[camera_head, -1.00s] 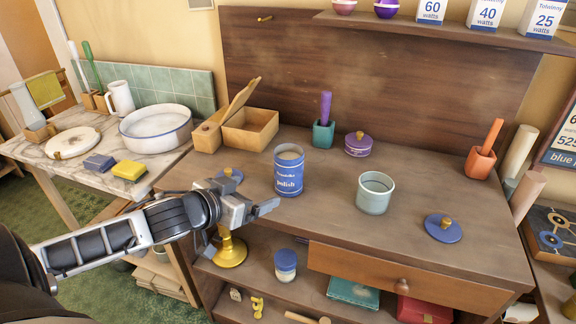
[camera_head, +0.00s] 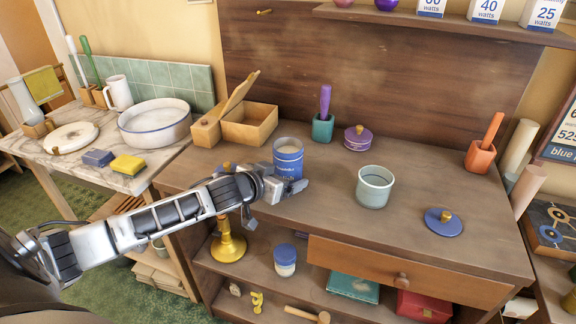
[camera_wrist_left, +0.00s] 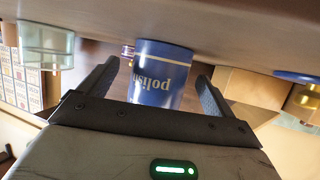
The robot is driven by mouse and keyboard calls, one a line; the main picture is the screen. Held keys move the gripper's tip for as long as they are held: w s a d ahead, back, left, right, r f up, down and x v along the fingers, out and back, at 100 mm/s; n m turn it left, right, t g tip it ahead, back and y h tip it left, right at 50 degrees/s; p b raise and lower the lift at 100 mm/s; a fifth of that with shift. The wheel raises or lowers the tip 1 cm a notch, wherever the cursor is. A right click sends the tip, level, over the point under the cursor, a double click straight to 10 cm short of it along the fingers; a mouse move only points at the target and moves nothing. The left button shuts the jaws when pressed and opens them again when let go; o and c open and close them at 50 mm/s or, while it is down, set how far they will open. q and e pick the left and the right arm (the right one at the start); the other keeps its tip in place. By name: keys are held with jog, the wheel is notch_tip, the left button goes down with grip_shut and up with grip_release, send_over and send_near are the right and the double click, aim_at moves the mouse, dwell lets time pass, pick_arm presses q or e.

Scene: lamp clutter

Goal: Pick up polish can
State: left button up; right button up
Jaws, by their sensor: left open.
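The blue polish can (camera_head: 288,154) stands upright on the wooden bench, with a white band at its rim and an open top. My left gripper (camera_head: 297,187) is at the front of the can and hides its lower part in the head view. In the left wrist view the can (camera_wrist_left: 160,72) appears upside down between the two open fingers (camera_wrist_left: 156,82), with a gap showing on each side. The fingers are not closed on it. My right gripper is in neither view.
A pale green glass jar (camera_head: 374,188) stands right of the can, and a blue lid (camera_head: 443,222) lies farther right. An open wooden box (camera_head: 250,126) is behind left. A brass lamp base (camera_head: 228,245) stands below the bench top. The bench front right is clear.

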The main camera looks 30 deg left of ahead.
aim_at(288, 172)
pick_arm(q)
jog(key=x, duration=0.3)
jog(key=shift+w+f, duration=0.1)
jog(key=shift+w, duration=0.05)
jog(key=c, duration=1.5)
